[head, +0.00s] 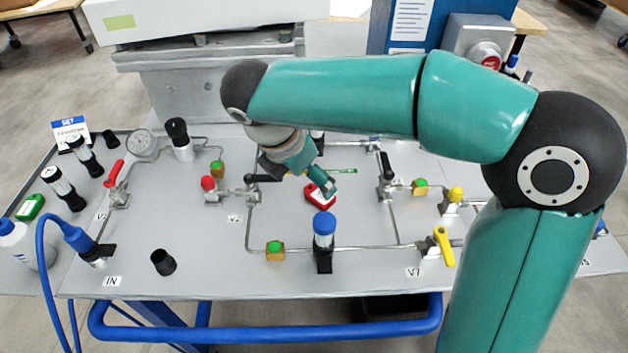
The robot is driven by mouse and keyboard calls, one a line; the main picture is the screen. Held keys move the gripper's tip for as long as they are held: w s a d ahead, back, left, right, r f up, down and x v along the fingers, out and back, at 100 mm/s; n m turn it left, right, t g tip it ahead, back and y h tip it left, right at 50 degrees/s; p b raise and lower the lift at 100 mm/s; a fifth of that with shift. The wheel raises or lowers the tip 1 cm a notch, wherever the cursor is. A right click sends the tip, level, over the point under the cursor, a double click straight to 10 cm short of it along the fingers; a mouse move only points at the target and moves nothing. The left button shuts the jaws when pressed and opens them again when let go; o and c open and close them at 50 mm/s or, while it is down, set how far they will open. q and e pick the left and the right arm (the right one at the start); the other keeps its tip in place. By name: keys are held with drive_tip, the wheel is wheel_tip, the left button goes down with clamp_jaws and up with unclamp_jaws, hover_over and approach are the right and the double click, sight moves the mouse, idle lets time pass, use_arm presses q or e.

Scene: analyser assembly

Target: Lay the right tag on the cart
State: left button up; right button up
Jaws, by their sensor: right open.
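A red tag-like piece with a white patch (318,196) lies on the grey panel of the cart (205,265), near its middle. My right gripper (324,186) points down at this red piece from above, its fingertips at or just over it. The gripper is open; its fingers look small and partly hide the red piece, so contact cannot be told. The teal right arm comes in from the right and covers part of the panel. My left gripper does not show.
Pipes with valves stand around the red piece: a black-handled valve (385,170), a yellow-handled valve (444,247) and a blue-capped cylinder (324,235). A black cap (163,262) stands front left. The front-left panel is mostly bare.

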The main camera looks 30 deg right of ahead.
drive_tip(key=p+v, duration=0.1)
drive_tip(key=v, duration=0.4)
drive_tip(key=shift+a+r, duration=0.15)
drive_tip(key=shift+r, duration=0.1)
